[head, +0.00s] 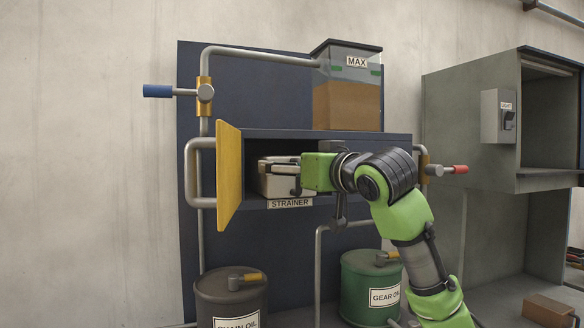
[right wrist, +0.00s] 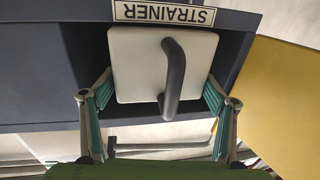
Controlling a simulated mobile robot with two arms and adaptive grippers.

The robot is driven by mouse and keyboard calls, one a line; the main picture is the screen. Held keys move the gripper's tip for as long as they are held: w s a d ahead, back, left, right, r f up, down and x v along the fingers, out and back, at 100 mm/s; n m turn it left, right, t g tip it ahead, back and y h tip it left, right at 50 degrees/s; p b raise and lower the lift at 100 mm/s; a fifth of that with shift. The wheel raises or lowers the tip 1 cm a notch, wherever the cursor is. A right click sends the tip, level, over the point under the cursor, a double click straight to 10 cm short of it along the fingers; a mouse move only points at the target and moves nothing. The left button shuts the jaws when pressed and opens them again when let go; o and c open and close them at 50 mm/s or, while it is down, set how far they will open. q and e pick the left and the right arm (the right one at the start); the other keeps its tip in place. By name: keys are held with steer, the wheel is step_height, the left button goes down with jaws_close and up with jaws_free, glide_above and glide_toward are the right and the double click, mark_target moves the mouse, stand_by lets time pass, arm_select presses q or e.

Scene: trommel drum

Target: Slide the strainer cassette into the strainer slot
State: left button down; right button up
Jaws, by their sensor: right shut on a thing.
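The strainer cassette (head: 268,187) is a pale box with a dark handle, standing in the opening of the strainer slot (head: 282,149). The slot is a dark compartment with a STRAINER label (head: 290,203) below it. My right gripper (head: 284,177) reaches in from the right and is shut on the cassette. In the right wrist view the picture is upside down; the cassette (right wrist: 138,65) is between the two fingers (right wrist: 160,90), its handle (right wrist: 173,78) facing me. How deep the cassette sits is hard to tell. My left gripper is not in view.
A yellow door (head: 229,178) stands open at the slot's left side. A MAX tank (head: 347,90) sits above the slot. Pipes with a blue-handled valve (head: 158,91) and red-handled valve (head: 454,169) flank it. Chain oil (head: 230,295) and gear oil (head: 369,285) drums stand below.

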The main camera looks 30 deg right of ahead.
steer(key=shift+r, duration=0.1)
steer(key=o, duration=1.4)
steer(key=s, duration=1.2)
steer(key=shift+a, duration=0.35)
